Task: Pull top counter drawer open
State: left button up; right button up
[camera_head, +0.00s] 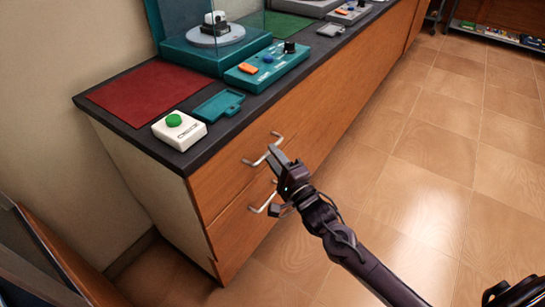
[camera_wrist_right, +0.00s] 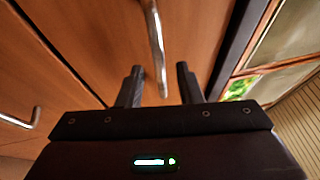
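The counter (camera_head: 140,158) has wooden fronts with two drawers at its near end. The top drawer (camera_head: 228,171) appears closed, with a silver bar handle (camera_head: 256,160). My right gripper (camera_head: 274,180) is in front of the drawers, close to this handle. In the right wrist view, the two dark fingers of the gripper (camera_wrist_right: 160,72) are spread apart, with the top handle (camera_wrist_right: 154,40) in line with the gap between them. I cannot tell whether a finger touches it. The lower drawer's handle (camera_head: 261,206) also shows in the right wrist view (camera_wrist_right: 22,120). My left gripper is not in view.
On the counter are a white box with a green button (camera_head: 180,129), a teal tray (camera_head: 218,105), a red mat (camera_head: 147,91) and a teal control box (camera_head: 267,63). The tiled floor (camera_head: 430,150) to the right is clear. A wall stands to the left.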

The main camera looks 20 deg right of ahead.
jog(key=shift+w+a+r, duration=0.1)
jog(key=shift+w+a, duration=0.05)
jog(key=shift+w, duration=0.4)
grip_shut()
jog(key=shift+s, duration=0.1)
